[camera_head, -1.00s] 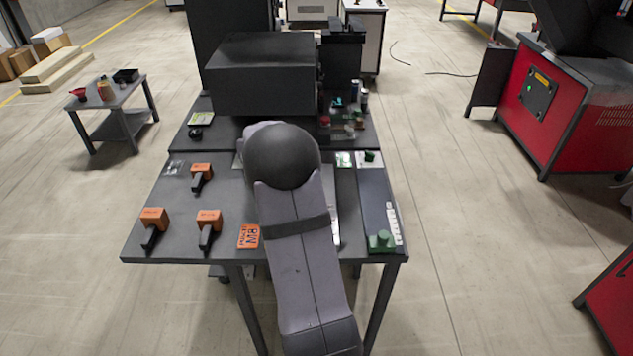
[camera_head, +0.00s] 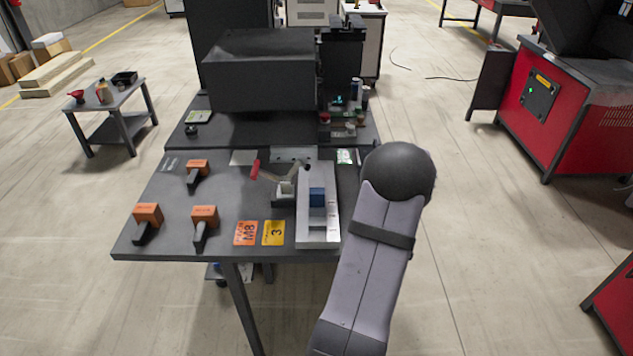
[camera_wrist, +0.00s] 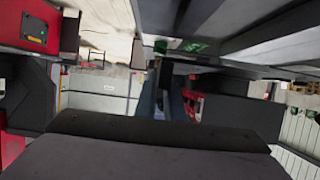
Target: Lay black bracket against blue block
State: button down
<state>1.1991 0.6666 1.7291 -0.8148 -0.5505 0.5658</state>
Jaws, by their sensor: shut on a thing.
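The blue block (camera_head: 317,197) stands on a light metal plate (camera_head: 318,232) near the front right of the bench. My arm is to the right of the block, over the bench's right edge, and hides my gripper in the head view. In the wrist view my gripper (camera_wrist: 170,92) is shut on a dark piece, the black bracket (camera_wrist: 163,78), seen edge-on and partly hidden. The bracket does not show in the head view and is apart from the blue block.
A clamp with a red handle (camera_head: 255,170) stands left of the plate. Orange-topped tools (camera_head: 147,216) lie at the left. An orange card (camera_head: 245,233) and a yellow card (camera_head: 273,233) lie in front. A large dark box (camera_head: 260,75) stands behind.

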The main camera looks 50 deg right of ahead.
jog(key=shift+s+d+f, duration=0.2)
jog(key=shift+s, duration=0.35)
jog(key=shift+s+d+f, duration=0.15)
jog(key=shift+s+d, duration=0.05)
jog(key=shift+s, duration=0.3)
send_over(325, 180)
jog(key=shift+p, duration=0.35)
jog(key=shift+a, duration=0.1)
jog(key=shift+f, duration=0.1)
jog(key=shift+f+p, duration=0.35)
jog(key=shift+f, duration=1.3)
